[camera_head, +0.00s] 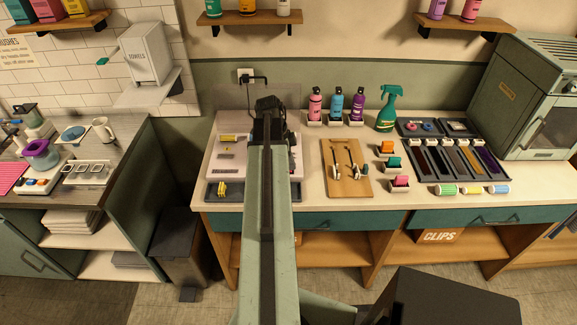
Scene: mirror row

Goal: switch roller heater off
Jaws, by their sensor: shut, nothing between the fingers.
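The roller heater appears to be the pale, low box (227,165) on the left part of the counter. A yellow roller lies at its back left, and a clear panel stands up behind it. My arm crosses in front of the box and hides its middle, so I cannot make out its switch or whether it is on. My gripper (268,104) is over the back of the box, seen from behind. It is shut and empty; whether it touches the box cannot be told.
A dark tray (211,190) with yellow clips lies in front of the box. A wooden board (345,187) with tools lies to the right, with bottles (337,105) behind it. A wall socket (246,75) with a dark cord is behind. A bin (182,240) stands in the gap left.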

